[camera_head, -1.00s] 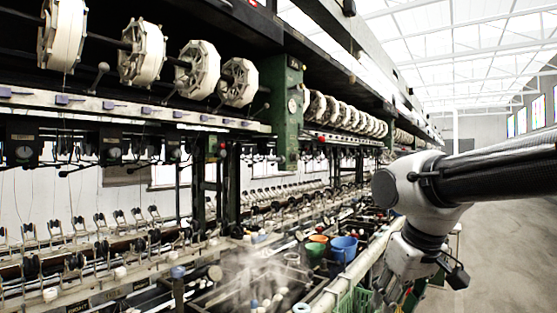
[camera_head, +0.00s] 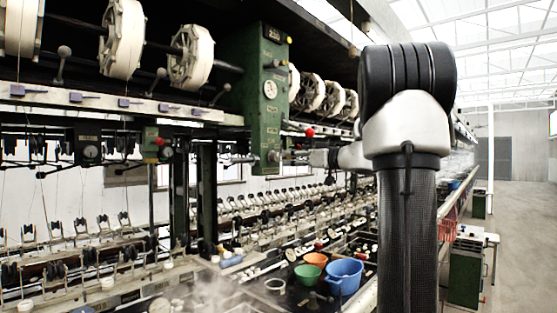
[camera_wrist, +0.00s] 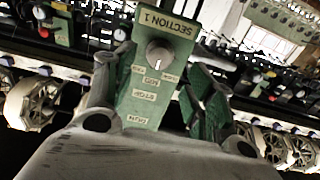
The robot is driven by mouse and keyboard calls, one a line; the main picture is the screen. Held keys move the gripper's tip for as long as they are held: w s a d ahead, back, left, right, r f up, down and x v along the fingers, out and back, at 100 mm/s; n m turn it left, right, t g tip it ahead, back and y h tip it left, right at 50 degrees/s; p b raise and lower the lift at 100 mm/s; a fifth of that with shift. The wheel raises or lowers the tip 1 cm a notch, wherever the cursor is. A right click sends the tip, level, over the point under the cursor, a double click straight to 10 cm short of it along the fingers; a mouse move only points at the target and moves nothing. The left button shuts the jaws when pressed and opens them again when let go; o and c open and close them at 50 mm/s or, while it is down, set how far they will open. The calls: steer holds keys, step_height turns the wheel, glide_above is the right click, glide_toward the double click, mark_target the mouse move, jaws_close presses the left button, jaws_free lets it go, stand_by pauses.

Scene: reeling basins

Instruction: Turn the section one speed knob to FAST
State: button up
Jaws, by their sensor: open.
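The section one panel is a green plate (camera_wrist: 140,108) headed SECTION 1 in the wrist view, where its lettering appears tilted. A round silver speed knob (camera_wrist: 158,50) sits below that heading, with small pale labels around it and further labels farther down the plate. Which label the knob points to is too small to tell. My gripper (camera_wrist: 159,62) is open, its fingers at the left and right of the panel, with the knob between them and no clear grip on it. In the head view my gripper (camera_head: 298,158) reaches the lower part of the green post (camera_head: 250,115).
Large white reels (camera_head: 190,57) line the machine above. A red ball-ended part (camera_head: 310,132) is close above my gripper. The aisle floor (camera_head: 510,255) at the right is clear.

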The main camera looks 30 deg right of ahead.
mark_target(277, 158)
steer(key=x, duration=0.7)
steer(key=shift+w, duration=0.2)
steer(key=c, duration=1)
